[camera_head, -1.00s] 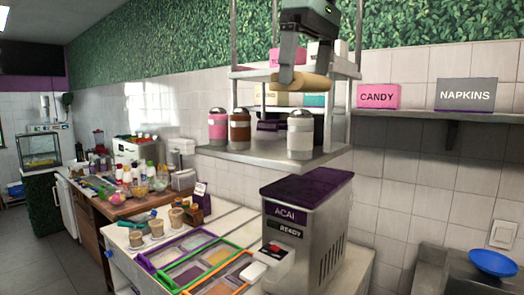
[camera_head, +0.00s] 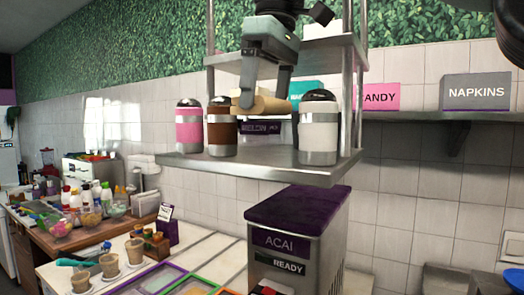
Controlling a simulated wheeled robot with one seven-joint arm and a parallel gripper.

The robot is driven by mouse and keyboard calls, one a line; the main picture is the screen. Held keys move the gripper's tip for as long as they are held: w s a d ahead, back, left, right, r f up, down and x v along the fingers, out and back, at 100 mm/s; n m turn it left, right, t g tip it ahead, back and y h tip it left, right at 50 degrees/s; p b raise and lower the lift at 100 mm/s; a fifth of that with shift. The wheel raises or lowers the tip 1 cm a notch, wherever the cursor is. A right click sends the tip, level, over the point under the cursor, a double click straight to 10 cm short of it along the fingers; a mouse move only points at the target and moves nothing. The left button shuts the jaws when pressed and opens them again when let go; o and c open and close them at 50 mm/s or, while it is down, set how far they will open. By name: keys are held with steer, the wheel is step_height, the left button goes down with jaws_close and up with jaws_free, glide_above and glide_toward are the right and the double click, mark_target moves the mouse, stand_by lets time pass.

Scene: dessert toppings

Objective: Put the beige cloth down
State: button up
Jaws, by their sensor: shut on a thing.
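The beige cloth (camera_head: 270,104) is a rolled bundle in the jaws of my gripper (camera_head: 265,88). My gripper comes down from above and is shut on the cloth. The cloth is at the height of the canisters on the lower metal shelf (camera_head: 250,169), between the brown canister (camera_head: 222,133) and the white canister (camera_head: 319,135). The brown canister hides part of its left end. I cannot tell whether the cloth touches anything below it.
A pink canister (camera_head: 189,132) stands at the shelf's left. A dark labelled box (camera_head: 260,128) sits behind the cloth. An upper shelf (camera_head: 318,52) is close to my arm. The acai machine (camera_head: 295,240) stands below. The front strip of the lower shelf is bare.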

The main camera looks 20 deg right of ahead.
mark_target(264, 159)
steer(key=shift+f, duration=3.6)
steer(key=shift+f, duration=0.2)
steer(key=o, duration=0.6)
steer(key=r, duration=0.4)
steer(key=s+r, duration=0.1)
steer(key=r, duration=0.3)
steer(key=d+r+p, duration=0.1)
steer(key=r, duration=0.3)
steer(key=shift+s, duration=0.2)
steer(key=shift+r, duration=0.15)
